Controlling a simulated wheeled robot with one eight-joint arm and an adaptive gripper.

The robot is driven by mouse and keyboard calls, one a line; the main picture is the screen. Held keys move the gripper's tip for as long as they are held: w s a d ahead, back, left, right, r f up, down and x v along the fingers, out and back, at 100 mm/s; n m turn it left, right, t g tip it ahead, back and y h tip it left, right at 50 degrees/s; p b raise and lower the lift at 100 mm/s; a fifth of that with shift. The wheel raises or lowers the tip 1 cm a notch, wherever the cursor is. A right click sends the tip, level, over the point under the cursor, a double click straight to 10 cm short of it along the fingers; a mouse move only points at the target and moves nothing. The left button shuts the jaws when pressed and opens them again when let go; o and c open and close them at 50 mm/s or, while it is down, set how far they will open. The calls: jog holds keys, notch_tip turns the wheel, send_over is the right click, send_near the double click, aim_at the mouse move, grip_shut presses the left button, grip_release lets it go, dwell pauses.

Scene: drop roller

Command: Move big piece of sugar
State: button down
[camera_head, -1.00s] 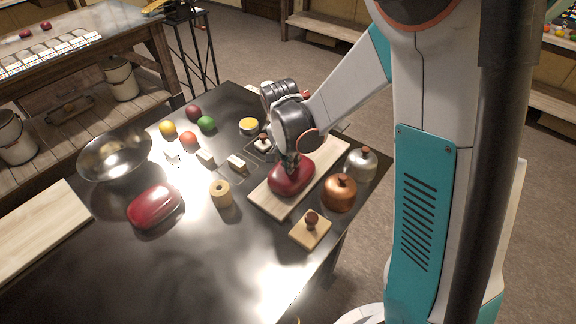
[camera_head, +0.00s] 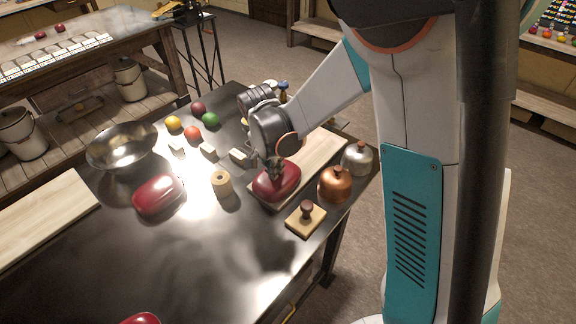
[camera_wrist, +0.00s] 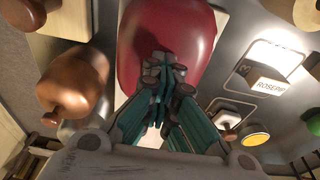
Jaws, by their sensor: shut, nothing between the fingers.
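A big glossy dark-red piece (camera_head: 277,183), which I take to be the sugar, lies at the near-left end of a pale wooden board (camera_head: 318,152). My gripper (camera_head: 275,163) reaches down to it from behind. In the wrist view the gripper (camera_wrist: 164,72) is shut, its fingertips together against or just over the edge of the red piece (camera_wrist: 165,35). Nothing is held between them. Whether they press on it is hard to tell. A second red piece (camera_head: 159,195) lies farther left on the dark table, and part of a third (camera_head: 141,319) shows at the bottom edge.
A copper lidded pot (camera_head: 335,185), a silver one (camera_head: 357,158) and a wooden block with a knob (camera_head: 306,218) stand right of the board. A yellow roll (camera_head: 221,184), small pale blocks, fruit and a metal bowl (camera_head: 122,147) are left. The front table is mostly clear.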

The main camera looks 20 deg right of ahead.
jog(key=s+a, duration=0.2)
jog(key=a, duration=0.1)
jog(key=s+a, duration=0.3)
jog(key=a, duration=0.1)
jog(key=s+a+b, duration=0.1)
jog(key=s+a, duration=0.1)
jog(key=a, duration=0.2)
jog(key=shift+s+a+f, duration=0.2)
jog(key=shift+f, duration=0.1)
jog(key=shift+w+d, duration=0.15)
jog(key=shift+w, duration=0.1)
jog(key=shift+r, duration=0.1)
jog(key=s+a+r+p, duration=0.1)
jog(key=s+a+p, duration=0.1)
jog(key=s+a, duration=0.4)
jog(key=a, duration=0.4)
jog(key=shift+s+r, duration=0.3)
jog(key=shift+s, duration=0.1)
jog(key=c, duration=2.3)
grip_release()
